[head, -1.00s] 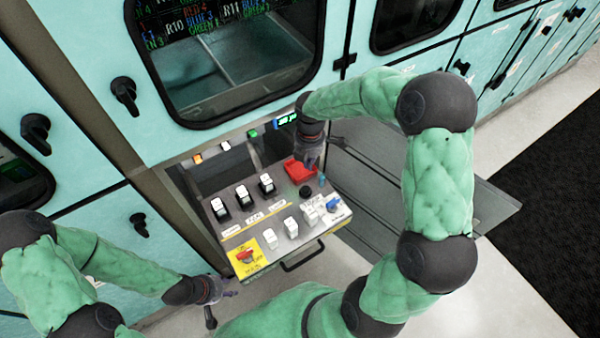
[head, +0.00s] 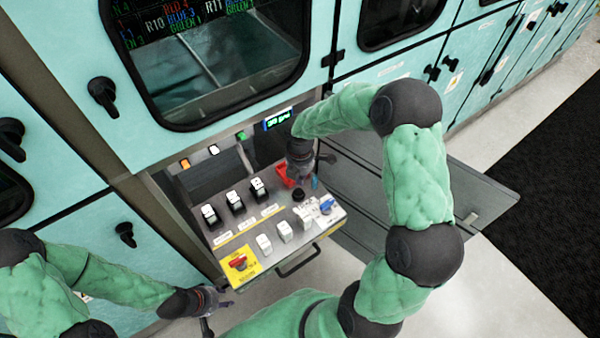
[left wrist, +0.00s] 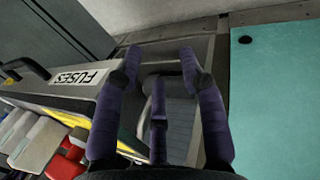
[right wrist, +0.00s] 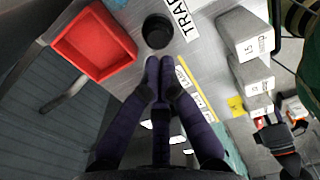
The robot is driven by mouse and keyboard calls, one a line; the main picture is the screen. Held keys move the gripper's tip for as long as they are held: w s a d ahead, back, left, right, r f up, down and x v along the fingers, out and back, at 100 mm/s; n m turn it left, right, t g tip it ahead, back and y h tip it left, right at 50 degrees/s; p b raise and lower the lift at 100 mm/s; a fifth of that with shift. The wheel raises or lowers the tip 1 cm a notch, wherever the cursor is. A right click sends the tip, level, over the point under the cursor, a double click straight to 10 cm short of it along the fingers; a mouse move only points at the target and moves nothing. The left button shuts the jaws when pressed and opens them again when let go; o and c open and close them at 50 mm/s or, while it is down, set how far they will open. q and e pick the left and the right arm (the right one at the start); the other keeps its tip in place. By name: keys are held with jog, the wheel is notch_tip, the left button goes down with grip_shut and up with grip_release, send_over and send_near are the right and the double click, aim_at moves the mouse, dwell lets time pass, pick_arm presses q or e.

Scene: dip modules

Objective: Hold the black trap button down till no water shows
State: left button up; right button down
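The black round trap button (head: 298,194) sits on the grey control panel (head: 290,240), beside a red open tray. The right wrist view shows the button (right wrist: 157,31) close up, next to a label reading "TRA". My right gripper (right wrist: 160,72) has its fingertips together with nothing between them. The tips are just short of the button in that picture; I see no clear contact. I cannot make out any water.
The red tray (right wrist: 95,42) lies beside the button. The panel carries black and white rocker switches (head: 236,201), a blue switch (head: 327,206) and a red knob on a yellow plate (head: 239,264). A small lit display (head: 278,119) is above. A front handle (head: 298,262) juts out.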

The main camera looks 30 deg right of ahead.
aim_at(300, 192)
notch_tip(300, 192, down, 6)
jog(key=shift+r+b, duration=0.15)
jog(key=shift+b, duration=0.85)
